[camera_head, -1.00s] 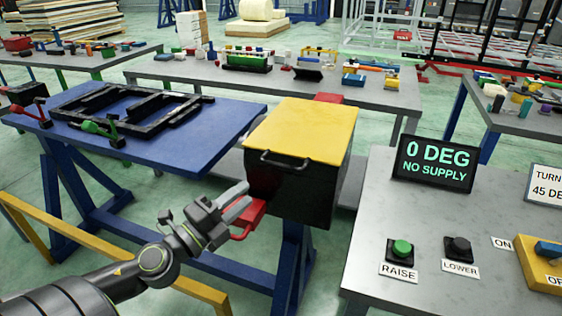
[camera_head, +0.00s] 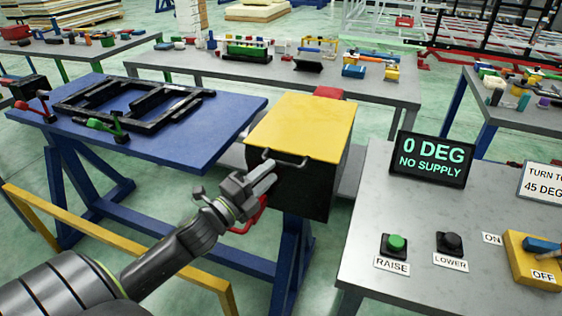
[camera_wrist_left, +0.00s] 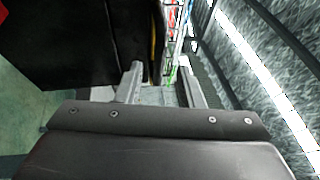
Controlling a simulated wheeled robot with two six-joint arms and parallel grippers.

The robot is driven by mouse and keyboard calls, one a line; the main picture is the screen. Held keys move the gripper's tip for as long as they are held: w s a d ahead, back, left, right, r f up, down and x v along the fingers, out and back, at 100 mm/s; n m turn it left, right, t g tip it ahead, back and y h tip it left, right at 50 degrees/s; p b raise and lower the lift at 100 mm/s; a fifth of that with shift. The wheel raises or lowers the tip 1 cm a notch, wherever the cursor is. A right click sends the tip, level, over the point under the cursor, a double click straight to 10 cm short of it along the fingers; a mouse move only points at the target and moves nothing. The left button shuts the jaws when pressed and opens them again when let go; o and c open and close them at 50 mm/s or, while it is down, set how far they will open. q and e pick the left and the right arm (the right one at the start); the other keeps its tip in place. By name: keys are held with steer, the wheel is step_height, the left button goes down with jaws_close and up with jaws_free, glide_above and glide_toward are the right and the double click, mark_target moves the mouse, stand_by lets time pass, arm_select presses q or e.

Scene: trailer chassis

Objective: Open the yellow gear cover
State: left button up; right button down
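The yellow gear cover (camera_head: 300,128) lies flat and shut on top of a black box (camera_head: 306,192), with a dark bar handle (camera_head: 284,160) at its front edge. My left gripper (camera_head: 268,178) is at the front of the box, just below and beside the handle. In the left wrist view its two fingers (camera_wrist_left: 161,84) stand apart with a gap between them, and I see nothing clearly gripped. The black box (camera_wrist_left: 70,45) fills the upper left there, and a thin yellow edge (camera_wrist_left: 154,38) shows. I cannot tell whether a finger touches the handle. My right gripper is not in view.
A blue table (camera_head: 190,150) with a black frame (camera_head: 135,100) stands left of the box. A grey console (camera_head: 400,220) stands right, with buttons, a yellow switch box (camera_head: 530,262) and a display (camera_head: 432,158) reading 0 DEG, NO SUPPLY. A red lever (camera_head: 248,218) sits below my left gripper.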

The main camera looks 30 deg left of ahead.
mark_target(281, 163)
arm_select(q)
steer(key=shift+b+x, duration=0.6)
steer(key=shift+x, duration=1.95)
steer(key=shift+f, duration=0.1)
steer(key=shift+c, duration=0.4)
jaws_close()
